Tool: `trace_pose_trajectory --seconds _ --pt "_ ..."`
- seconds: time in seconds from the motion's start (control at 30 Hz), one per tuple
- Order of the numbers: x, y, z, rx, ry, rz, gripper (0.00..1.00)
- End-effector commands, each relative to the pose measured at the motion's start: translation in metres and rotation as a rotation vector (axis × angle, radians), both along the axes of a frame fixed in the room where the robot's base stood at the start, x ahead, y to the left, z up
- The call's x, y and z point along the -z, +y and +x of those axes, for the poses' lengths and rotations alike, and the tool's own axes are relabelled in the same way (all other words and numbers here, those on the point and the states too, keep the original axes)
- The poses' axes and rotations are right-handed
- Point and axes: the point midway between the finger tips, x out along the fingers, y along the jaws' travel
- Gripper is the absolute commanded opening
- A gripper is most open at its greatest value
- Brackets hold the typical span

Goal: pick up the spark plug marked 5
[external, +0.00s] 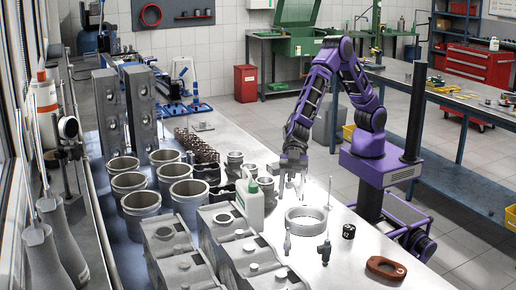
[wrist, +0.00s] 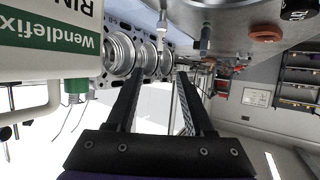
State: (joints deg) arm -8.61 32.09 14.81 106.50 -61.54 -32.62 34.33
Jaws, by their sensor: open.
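Small upright parts that look like spark plugs stand on the bench: one (external: 287,243) in front of the wide metal ring (external: 304,219), a darker one (external: 325,249) to its right, and a thin one (external: 329,192) behind the ring. I cannot read a number on any of them, so I cannot tell which is marked 5. My gripper (external: 291,186) hangs above the bench, behind the ring and beside the white bottle (external: 250,203). In the wrist view its two fingers (wrist: 157,84) are apart with nothing held between them.
The green-labelled bottle (wrist: 45,35) is close on the left in the wrist view. Grey engine blocks (external: 180,259) and several cylinder liners (external: 141,205) crowd the bench's left. A black cylinder (external: 348,231) and a brown oval part (external: 385,268) lie near the right edge.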

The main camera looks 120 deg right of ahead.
Motion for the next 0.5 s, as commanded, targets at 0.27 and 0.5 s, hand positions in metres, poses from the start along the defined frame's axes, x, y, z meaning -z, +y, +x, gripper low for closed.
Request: trace_pose_trajectory --seconds 0.27,0.5 --pt "0.025 0.047 0.030 -0.001 0.000 0.000 0.53" --pt "0.032 0.063 0.042 0.001 0.000 -0.001 0.53"
